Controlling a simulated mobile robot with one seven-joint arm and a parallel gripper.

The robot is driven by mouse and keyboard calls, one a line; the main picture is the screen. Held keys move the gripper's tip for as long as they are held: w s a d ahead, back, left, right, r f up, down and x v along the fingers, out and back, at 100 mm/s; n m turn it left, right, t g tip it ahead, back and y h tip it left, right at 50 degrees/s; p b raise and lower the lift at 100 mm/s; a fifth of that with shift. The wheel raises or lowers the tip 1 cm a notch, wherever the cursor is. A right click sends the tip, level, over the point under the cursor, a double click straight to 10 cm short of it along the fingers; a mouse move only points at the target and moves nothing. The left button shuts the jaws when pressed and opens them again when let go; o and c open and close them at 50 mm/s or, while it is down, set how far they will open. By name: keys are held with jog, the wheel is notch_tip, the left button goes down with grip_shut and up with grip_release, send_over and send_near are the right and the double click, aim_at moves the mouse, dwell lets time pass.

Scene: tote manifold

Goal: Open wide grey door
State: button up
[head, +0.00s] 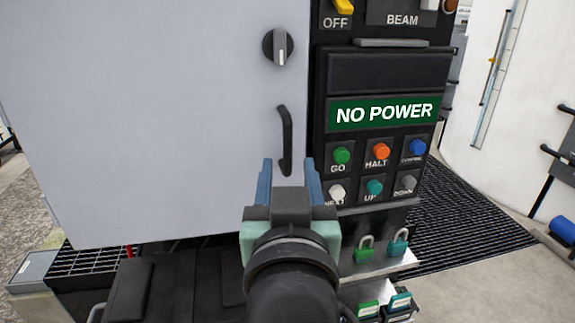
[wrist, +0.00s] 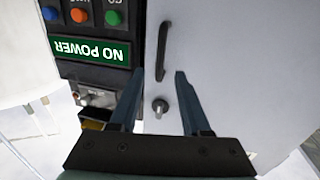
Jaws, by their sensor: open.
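The wide grey door (head: 150,120) fills the left of the head view and appears shut; it also shows in the wrist view (wrist: 235,60). Its black bar handle (head: 286,135) stands upright near the right edge. The wrist view shows the handle (wrist: 163,40) too. A rotary knob (head: 278,46) sits above the handle, and it appears in the wrist view (wrist: 159,107). My gripper (head: 288,168) is open and empty, its fingers pointing at the door. One handle end shows between the fingertips (wrist: 160,74) in the wrist view. I cannot tell the remaining gap to the door.
A black control panel (head: 385,65) with a "NO POWER" display (head: 384,112) and coloured buttons adjoins the door on the right. Green padlocks (head: 364,250) hang below it. Dark floor grating (head: 460,230) lies to the right, and a metal grid (head: 85,262) lies below left.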

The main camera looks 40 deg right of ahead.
aim_at(287, 147)
jog(key=p+x, duration=0.2)
jog(key=x, duration=0.4)
jog(key=shift+w+d+r, duration=0.15)
jog(key=shift+x, duration=0.75)
grip_shut()
dwell(0.7)
